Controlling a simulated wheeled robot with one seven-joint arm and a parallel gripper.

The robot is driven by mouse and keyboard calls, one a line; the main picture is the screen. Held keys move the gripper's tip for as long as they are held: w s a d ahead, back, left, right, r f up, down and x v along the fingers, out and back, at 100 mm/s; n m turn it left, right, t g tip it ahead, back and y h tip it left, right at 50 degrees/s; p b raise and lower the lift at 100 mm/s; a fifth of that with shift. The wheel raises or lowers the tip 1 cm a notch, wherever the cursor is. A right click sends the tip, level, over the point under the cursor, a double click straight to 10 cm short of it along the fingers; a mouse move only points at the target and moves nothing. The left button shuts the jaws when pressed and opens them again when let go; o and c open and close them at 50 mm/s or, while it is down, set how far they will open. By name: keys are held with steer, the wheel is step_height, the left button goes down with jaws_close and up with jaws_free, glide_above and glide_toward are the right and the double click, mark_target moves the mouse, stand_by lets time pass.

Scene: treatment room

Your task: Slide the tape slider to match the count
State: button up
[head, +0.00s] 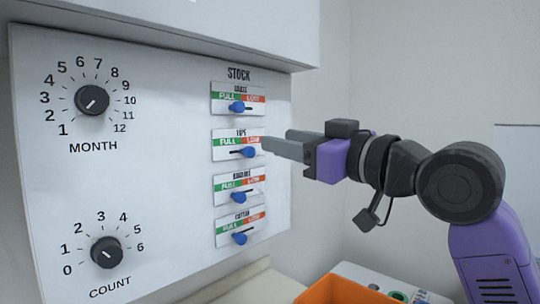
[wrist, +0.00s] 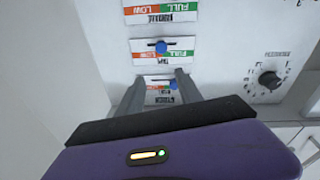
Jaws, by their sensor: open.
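The tape slider has a blue knob (head: 248,152) on a white plate with a green FULL part at left and a red LOW part at right. In the head view the knob sits right of the plate's middle. In the wrist view, which is upside down, this blue knob (wrist: 161,47) lies beyond the fingertips. My gripper (head: 266,146) is open and empty, its fingers pointing left at the panel just right of the tape plate. In the wrist view its fingers (wrist: 159,76) are apart. The count dial (head: 107,253) is black; I cannot read its pointer surely.
Similar sliders with blue knobs stand above (head: 237,107) and below (head: 238,198) the tape one, with another (head: 240,239) lowest. A month dial (head: 92,100) is at upper left of the white panel. An orange bin (head: 345,292) stands below my arm.

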mark_target(252, 153)
steer(key=shift+g, duration=0.6)
steer(key=w+a+f, duration=0.1)
steer(key=a, duration=0.1)
steer(key=w+a+p, duration=0.1)
steer(key=w+a, duration=0.1)
steer(key=w+a+f, duration=0.1)
steer(key=w+a, duration=0.1)
steer(key=shift+a+f, duration=0.2)
steer(key=shift+f, duration=0.15)
steer(key=shift+c, duration=0.4)
jaws_close()
stand_by(0.4)
